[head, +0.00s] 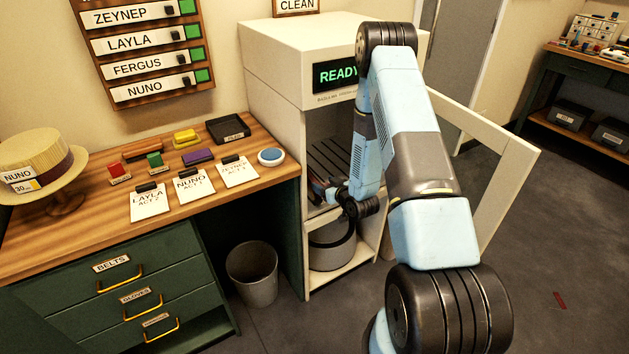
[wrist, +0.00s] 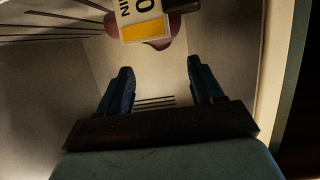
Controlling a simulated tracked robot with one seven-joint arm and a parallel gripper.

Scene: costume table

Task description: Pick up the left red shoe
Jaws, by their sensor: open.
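In the wrist view, a dark reddish object (wrist: 174,25), which may be a shoe, shows at the top edge, mostly cut off and behind a white and yellow tag (wrist: 145,28). I cannot tell whether it is the left one. My gripper (wrist: 159,68) is open, with nothing between its two dark fingers. The object lies beyond the fingertips, apart from them. In the head view, my gripper (head: 331,194) is inside the pale cabinet (head: 270,65), whose display reads READY. No red shoe shows clearly in the head view.
The cabinet door (head: 505,185) stands open to the right. A round grey drum (head: 332,254) sits in the lower bay. A grey bin (head: 253,275) stands left of the cabinet. The table (head: 95,235) holds a straw hat (head: 42,160) and several cards.

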